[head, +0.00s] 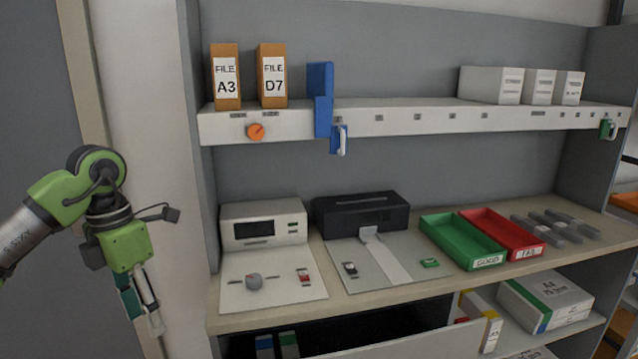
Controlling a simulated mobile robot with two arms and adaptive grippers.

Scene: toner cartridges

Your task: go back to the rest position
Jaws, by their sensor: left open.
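My left arm comes in from the left, and its green gripper (142,310) hangs pointing down at the left of the shelf unit. The gripper is open, with nothing seen between its fingers. It is in front of the pale wall and door frame, apart from the shelf and everything on it. My right gripper is not in view.
The worktop (215,322) holds a white device (264,225), a black printer (361,213), a green GOOD tray (435,223), a red FAIL tray (480,215) and several grey cartridges (545,232). An open drawer (400,345) juts out below. The wall area around my left gripper is clear.

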